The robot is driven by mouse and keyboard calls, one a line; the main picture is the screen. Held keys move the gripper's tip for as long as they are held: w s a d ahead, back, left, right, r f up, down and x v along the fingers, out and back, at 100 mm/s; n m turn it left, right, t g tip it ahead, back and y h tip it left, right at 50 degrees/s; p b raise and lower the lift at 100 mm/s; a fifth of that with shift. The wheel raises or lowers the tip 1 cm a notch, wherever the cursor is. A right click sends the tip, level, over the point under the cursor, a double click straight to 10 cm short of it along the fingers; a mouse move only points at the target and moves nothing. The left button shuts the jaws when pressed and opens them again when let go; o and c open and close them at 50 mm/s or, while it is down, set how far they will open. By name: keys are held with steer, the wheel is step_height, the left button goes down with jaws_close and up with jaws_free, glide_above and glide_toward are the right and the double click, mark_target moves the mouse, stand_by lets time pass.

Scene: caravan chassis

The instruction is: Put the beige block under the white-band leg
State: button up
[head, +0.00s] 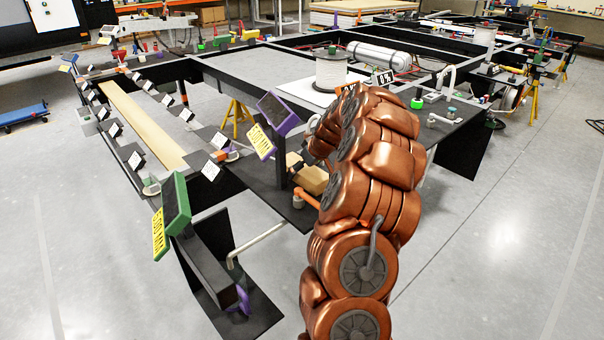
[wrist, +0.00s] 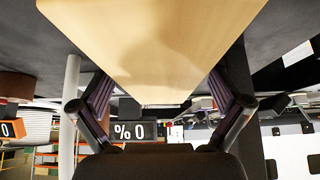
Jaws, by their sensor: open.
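The beige block (wrist: 158,45) fills the upper middle of the wrist view, very close. My gripper (wrist: 160,104) is open, with one finger on each side of the block's near end. I cannot tell whether the fingers touch it. In the head view the block (head: 311,179) shows on the dark platform beside my copper arm, which covers part of it. My gripper there is mostly hidden by the arm. I cannot pick out a white band on any leg with certainty. A pale upright pipe (wrist: 69,115) stands left of the gripper in the wrist view.
A dark post with a purple-framed display (head: 278,107) stands close left of the block. An orange pipe (head: 291,195) lies in front. A green-framed display (head: 175,204) stands nearer on the left. A 0% sign (head: 383,77) is behind my arm. Grey floor is clear at right.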

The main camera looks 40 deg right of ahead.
steer(key=c, duration=1.6)
steer(key=shift+d+r+b, duration=0.1)
steer(key=shift+r+b, duration=0.2)
steer(key=shift+r, duration=1.5)
steer(key=s+b, duration=0.2)
steer(key=s, duration=1.6)
steer(key=shift+a, duration=0.3)
